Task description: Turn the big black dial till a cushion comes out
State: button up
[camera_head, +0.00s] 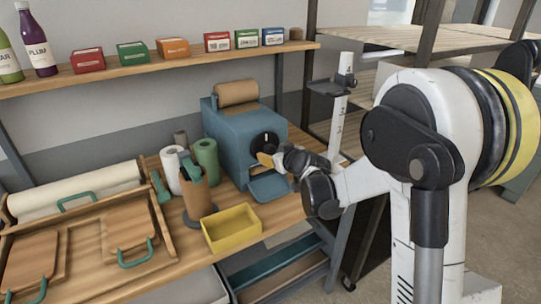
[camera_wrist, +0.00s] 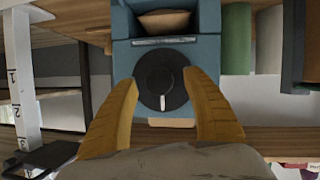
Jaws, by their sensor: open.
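The big black dial (camera_head: 264,143) is on the front of a blue machine (camera_head: 225,135). In the wrist view the dial (camera_wrist: 160,72) has a white mark pointing toward the picture's bottom; in the head view the mark points up. My gripper (camera_head: 266,160) is in front of the dial. In the wrist view its two yellow fingers (camera_wrist: 163,84) are open, one at each side of the dial; I cannot tell whether they touch it. A brown paper piece (camera_wrist: 165,22) shows in the machine's opening, toward the wrist picture's top. A blue tray (camera_head: 270,187) juts out below the dial.
A brown paper roll (camera_head: 237,92) lies on top of the machine. A yellow bin (camera_head: 231,228), a green roll (camera_head: 206,159) and a brown holder (camera_head: 198,197) stand to its left on the wooden bench. A shelf with boxes (camera_head: 219,41) runs above.

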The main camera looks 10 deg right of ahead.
jog(key=shift+x, duration=1.05)
jog(key=shift+c, duration=0.5)
jog(key=c, duration=1.1)
jog(key=shift+o, duration=0.2)
